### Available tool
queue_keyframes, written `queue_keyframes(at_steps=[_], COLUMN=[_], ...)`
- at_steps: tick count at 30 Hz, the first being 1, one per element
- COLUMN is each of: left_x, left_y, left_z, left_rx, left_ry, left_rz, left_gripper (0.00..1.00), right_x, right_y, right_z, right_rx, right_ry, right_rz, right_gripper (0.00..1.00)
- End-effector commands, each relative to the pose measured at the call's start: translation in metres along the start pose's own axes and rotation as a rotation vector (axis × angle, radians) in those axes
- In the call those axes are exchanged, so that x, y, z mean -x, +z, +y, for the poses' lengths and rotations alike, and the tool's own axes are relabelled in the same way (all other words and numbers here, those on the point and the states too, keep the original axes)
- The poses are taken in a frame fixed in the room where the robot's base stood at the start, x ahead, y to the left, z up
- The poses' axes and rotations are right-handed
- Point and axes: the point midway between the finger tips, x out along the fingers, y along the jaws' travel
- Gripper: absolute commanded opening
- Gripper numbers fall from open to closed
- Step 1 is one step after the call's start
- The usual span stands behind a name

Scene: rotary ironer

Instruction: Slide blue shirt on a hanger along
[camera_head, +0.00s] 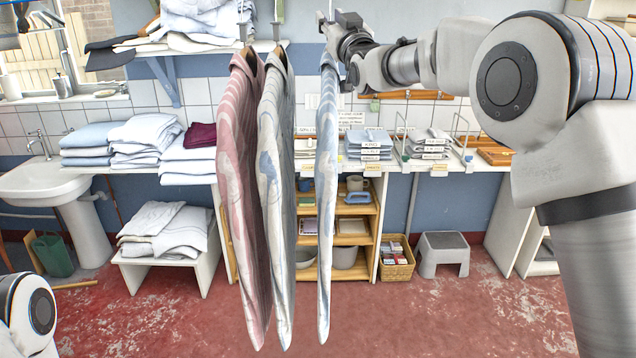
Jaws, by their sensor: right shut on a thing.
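The blue shirt (326,170) hangs edge-on, pale blue and white, at the right of a row of three hanging shirts. My right gripper (336,38) is at its top, shut at the collar and hanger area. The gripper covers that spot, so I cannot tell whether the fingers close on cloth or hanger. A grey-white shirt (273,180) with blue patches hangs to its left, with a gap between them. A pink shirt (240,170) hangs beside that one, close to it. The rail is not clearly visible. My left gripper is out of view; only part of my left arm shows at lower left.
Behind the shirts runs a white counter (400,165) with folded linen (148,133) and small stacks. A wooden shelf unit (360,210) stands below. A sink (60,180) is at left, a grey step stool (443,252) at right. The red floor in front is clear.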

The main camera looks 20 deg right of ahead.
Motion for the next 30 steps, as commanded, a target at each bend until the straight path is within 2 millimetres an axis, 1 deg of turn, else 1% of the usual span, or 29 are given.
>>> queue_keyframes(at_steps=[15,26,30], left_x=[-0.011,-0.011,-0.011], left_y=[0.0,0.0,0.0], left_z=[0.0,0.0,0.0], left_rx=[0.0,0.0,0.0], left_ry=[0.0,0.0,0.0], left_rz=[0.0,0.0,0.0], left_gripper=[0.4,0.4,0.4], right_x=[0.014,0.015,0.017], right_y=[-0.003,-0.004,-0.004], right_z=[0.034,0.036,0.044], right_rx=[-0.001,0.001,-0.001], right_ry=[0.001,0.0,0.002], right_rz=[-0.001,-0.001,-0.001], right_gripper=[0.0,0.0,0.0])
